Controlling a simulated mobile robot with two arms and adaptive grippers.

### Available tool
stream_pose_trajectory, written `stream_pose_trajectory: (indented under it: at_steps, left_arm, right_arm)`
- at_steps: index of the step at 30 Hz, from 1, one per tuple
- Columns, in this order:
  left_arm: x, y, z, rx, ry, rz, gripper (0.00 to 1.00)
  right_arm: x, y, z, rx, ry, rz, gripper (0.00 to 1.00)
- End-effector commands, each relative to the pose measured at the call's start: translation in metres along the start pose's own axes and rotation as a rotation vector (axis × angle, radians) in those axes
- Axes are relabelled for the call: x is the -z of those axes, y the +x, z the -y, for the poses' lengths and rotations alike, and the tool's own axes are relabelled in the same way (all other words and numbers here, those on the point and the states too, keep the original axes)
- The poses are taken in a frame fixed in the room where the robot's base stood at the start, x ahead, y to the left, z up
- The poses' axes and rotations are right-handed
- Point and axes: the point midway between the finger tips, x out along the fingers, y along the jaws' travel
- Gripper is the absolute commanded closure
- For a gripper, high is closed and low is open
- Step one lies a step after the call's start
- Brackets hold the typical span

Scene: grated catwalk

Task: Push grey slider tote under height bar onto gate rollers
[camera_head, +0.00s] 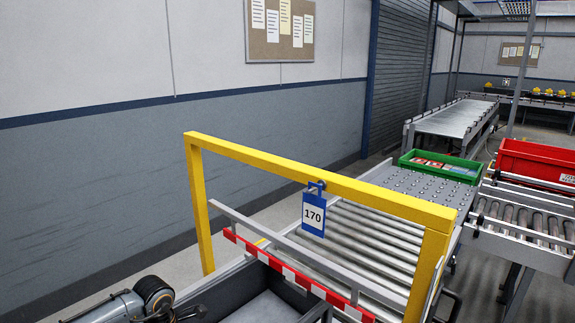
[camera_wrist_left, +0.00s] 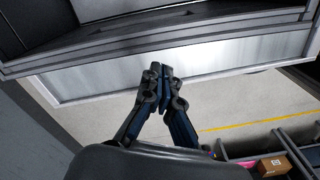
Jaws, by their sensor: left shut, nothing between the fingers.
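The grey tote (camera_head: 288,274) is at the bottom of the head view, partly cut off, with its open inside showing. It lies on the near side of the yellow height bar (camera_head: 325,180). The gate rollers (camera_head: 372,240) lie beyond the bar and look empty. My left gripper (camera_head: 196,312) is at the tote's left side. In the left wrist view its fingers (camera_wrist_left: 161,72) are together and empty, in front of a grey edge; contact cannot be told. My right gripper is not in view.
A red-and-white striped bar (camera_head: 296,280) crosses low between the yellow posts. Beyond the rollers are a ball table (camera_head: 412,184), a green tray (camera_head: 440,167) and a red tote (camera_head: 538,162). Below the left gripper is bare floor (camera_wrist_left: 235,110), with a small brown box (camera_wrist_left: 274,166) lower right.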

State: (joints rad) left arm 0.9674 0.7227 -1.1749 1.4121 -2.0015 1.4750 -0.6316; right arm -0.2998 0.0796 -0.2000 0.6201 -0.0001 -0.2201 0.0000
Motion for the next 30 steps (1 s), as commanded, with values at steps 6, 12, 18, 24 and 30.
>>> stream_pose_trajectory:
  at_steps: [6, 12, 18, 24, 30]
  left_arm:
    - [-0.004, 0.001, -0.002, -0.001, 0.001, 0.001, 1.0]
    - [-0.019, 0.002, -0.011, -0.001, 0.001, 0.002, 1.0]
    - [-0.035, 0.002, -0.02, -0.002, 0.0, 0.002, 1.0]
    - [-0.051, 0.002, -0.029, -0.002, 0.001, 0.002, 1.0]
    - [-0.067, 0.002, -0.038, -0.003, 0.0, 0.003, 1.0]
  right_arm:
    - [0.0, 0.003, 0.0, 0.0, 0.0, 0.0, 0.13]
    - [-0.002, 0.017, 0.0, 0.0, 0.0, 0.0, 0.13]
    - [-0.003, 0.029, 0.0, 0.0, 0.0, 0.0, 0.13]
    - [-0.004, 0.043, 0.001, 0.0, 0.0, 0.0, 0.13]
    - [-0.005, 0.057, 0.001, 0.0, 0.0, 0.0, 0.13]
